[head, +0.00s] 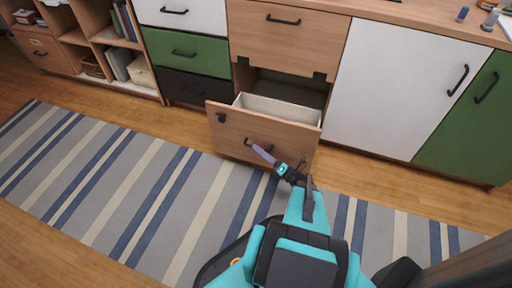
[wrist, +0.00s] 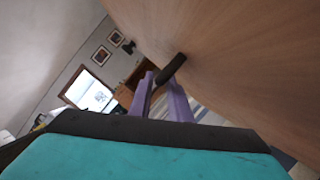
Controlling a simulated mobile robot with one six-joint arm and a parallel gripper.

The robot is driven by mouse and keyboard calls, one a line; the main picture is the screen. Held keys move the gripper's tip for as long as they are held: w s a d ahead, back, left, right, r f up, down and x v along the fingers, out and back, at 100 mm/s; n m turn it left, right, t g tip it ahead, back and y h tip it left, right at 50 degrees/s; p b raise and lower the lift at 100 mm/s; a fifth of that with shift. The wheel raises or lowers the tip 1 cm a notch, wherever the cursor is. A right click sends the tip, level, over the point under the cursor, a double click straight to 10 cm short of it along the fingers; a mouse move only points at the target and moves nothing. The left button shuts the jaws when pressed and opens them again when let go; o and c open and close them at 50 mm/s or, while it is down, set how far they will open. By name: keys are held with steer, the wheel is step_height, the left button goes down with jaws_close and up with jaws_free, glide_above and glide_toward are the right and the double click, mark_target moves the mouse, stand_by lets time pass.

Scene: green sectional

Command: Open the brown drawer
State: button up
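The brown drawer (head: 232,130) is a light wood-coloured front in the middle cabinet. It is pulled well out, and its pale inside wall (head: 278,108) shows, with no contents visible. A black bar handle (wrist: 172,68) sits on the front; in the head view my gripper partly covers it. My gripper (head: 262,153) is at the drawer front. In the wrist view its purple fingers (wrist: 160,84) lie on either side of the handle's near end, with the handle between their tips, and they look closed on it. The drawer front fills the right of that view.
Above the drawer is a closed wooden front (head: 285,40). Green and dark drawers (head: 187,55) stand to the left, and a white door (head: 390,85) to the right. A striped rug (head: 120,190) covers the floor before the cabinets. Bare floor lies between rug and cabinets.

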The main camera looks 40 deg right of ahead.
steer(key=p+v, duration=0.2)
steer(key=v, duration=0.9)
steer(key=shift+w, duration=0.1)
stand_by(0.5)
